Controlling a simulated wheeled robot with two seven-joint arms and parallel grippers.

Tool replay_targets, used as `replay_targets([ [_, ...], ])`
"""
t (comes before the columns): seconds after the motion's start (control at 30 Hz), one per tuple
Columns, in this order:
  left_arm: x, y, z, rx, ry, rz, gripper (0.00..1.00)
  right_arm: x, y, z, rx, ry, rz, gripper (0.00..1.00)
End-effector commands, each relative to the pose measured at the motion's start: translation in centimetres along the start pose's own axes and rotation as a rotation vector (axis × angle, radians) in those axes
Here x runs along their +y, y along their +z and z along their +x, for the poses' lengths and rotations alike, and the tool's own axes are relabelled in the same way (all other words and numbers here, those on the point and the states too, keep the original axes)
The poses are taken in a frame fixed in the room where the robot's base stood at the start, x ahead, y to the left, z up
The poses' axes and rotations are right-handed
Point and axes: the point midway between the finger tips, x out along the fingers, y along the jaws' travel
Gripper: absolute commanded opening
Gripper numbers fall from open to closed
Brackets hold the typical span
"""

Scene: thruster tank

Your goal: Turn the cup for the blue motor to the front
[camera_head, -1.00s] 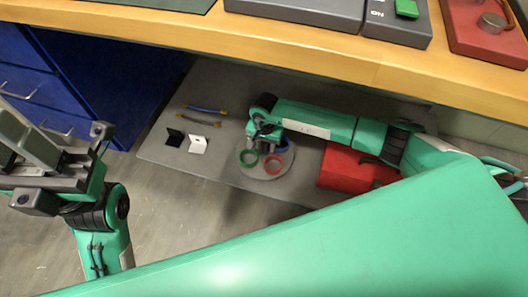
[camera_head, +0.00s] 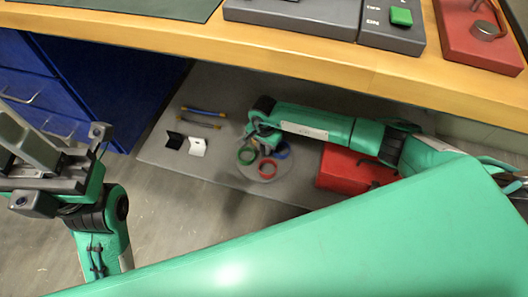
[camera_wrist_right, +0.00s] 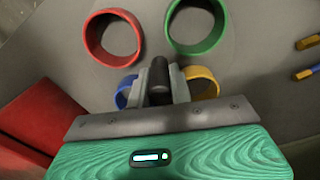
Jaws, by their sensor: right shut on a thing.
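A round grey turntable (camera_head: 258,176) on the low grey board carries ring-like cups. The red cup (camera_head: 267,169) is at its near side, the green cup (camera_head: 246,155) at the left and the blue cup (camera_head: 283,150) at the right. The blue cup (camera_wrist_right: 124,93) and a yellow cup (camera_wrist_right: 206,82) are partly covered by my fingers in the right wrist view; the yellow one is hidden in the head view. My right gripper (camera_wrist_right: 159,85) is shut on a dark upright knob (camera_wrist_right: 158,72) among the cups. My left gripper (camera_head: 45,165) is empty at the left; its fingertip gap is unclear.
A red box (camera_head: 343,169) stands right of the turntable. The wooden tabletop (camera_head: 290,52) overhangs behind; blue drawers (camera_head: 40,90) stand at the left.

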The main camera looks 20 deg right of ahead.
Motion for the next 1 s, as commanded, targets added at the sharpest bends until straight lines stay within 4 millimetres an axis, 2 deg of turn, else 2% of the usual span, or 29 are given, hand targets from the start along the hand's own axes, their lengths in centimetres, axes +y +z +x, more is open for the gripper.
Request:
replay_targets([
  [0.33,-0.1,0.1,0.0,-0.002,-0.002,0.003,0.36,0.0,0.0,0.0,-0.001,0.000,0.021,0.01],
  [0.7,-0.1,0.1,1.2,-0.001,-0.001,0.001,0.36,0.0,0.1,-0.1,-0.001,0.001,0.260,0.01],
  [1.0,-0.1,0.1,1.2,-0.001,0.000,0.001,0.36,0.0,0.1,0.0,-0.001,0.001,0.309,0.01],
])
